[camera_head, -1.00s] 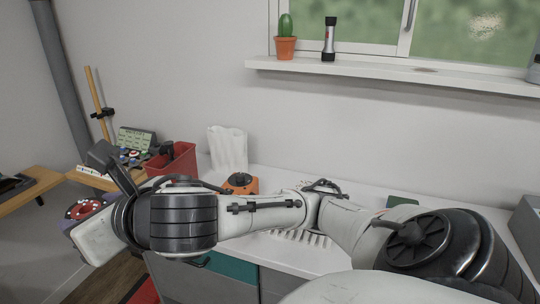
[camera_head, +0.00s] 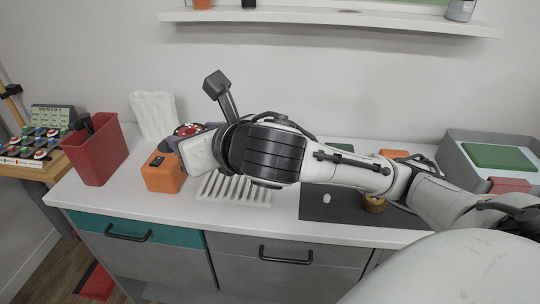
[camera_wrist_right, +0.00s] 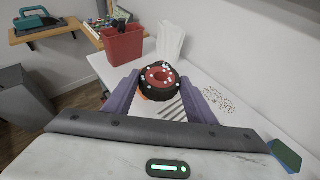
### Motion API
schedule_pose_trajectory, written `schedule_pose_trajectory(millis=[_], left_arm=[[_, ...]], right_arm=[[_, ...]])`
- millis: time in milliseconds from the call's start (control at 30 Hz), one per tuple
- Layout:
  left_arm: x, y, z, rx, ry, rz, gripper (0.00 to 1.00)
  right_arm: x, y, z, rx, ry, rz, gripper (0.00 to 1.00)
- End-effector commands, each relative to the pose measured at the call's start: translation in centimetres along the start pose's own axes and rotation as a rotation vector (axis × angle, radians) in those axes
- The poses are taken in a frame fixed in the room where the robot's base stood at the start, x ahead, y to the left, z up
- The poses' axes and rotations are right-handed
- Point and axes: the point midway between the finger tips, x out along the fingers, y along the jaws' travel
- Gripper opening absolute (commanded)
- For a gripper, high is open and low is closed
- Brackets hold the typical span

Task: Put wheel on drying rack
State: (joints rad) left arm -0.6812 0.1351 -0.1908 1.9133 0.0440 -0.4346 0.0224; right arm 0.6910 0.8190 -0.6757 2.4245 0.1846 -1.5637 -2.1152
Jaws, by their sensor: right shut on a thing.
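A wheel (camera_wrist_right: 158,82) with a black tyre and a red hub with white dots is held between the purple fingers of my right gripper (camera_wrist_right: 160,92). In the head view the wheel (camera_head: 187,130) shows partly, beyond my right wrist, above the counter near the orange box. The white ribbed drying rack (camera_head: 236,190) lies on the counter below and right of the gripper. My right arm hides part of it. In the wrist view the rack's ribs (camera_wrist_right: 174,111) show behind the wheel. My left gripper is not in view.
A red bin (camera_head: 95,150), an orange box (camera_head: 162,174) and a white upright holder (camera_head: 154,115) stand left of the rack. A dark mat (camera_head: 330,208) lies to its right, with a grey tray (camera_head: 460,165) beyond. The counter's front strip is clear.

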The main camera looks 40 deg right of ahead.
Motion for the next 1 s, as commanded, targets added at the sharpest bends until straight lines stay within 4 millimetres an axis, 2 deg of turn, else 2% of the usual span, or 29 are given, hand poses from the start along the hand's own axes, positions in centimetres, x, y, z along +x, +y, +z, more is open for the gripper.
schedule_pose_trajectory(millis=[33,100,200,300,400,500,700,1000], left_arm=[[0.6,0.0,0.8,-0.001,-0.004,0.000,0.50],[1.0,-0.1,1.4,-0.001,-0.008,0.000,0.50],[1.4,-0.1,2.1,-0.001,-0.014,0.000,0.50],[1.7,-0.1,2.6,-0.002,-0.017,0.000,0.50],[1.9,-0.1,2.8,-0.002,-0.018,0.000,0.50],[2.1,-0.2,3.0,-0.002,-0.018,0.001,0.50],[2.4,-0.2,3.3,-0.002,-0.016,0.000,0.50],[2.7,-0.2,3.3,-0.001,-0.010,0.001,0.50]], right_arm=[[1.9,-1.5,-1.4,0.022,0.010,-0.039,0.29],[4.2,-3.8,-2.6,0.050,0.009,-0.092,0.29],[6.8,-7.0,-4.3,0.073,0.006,-0.162,0.29],[8.6,-9.8,-5.8,0.084,0.003,-0.219,0.29],[9.5,-11.6,-6.8,0.088,0.000,-0.253,0.29],[10.3,-12.2,-8.3,0.088,0.002,-0.265,0.29],[11.7,-12.2,-11.6,0.088,0.000,-0.264,0.29],[12.7,-12.2,-14.2,0.088,0.001,-0.263,0.29]])
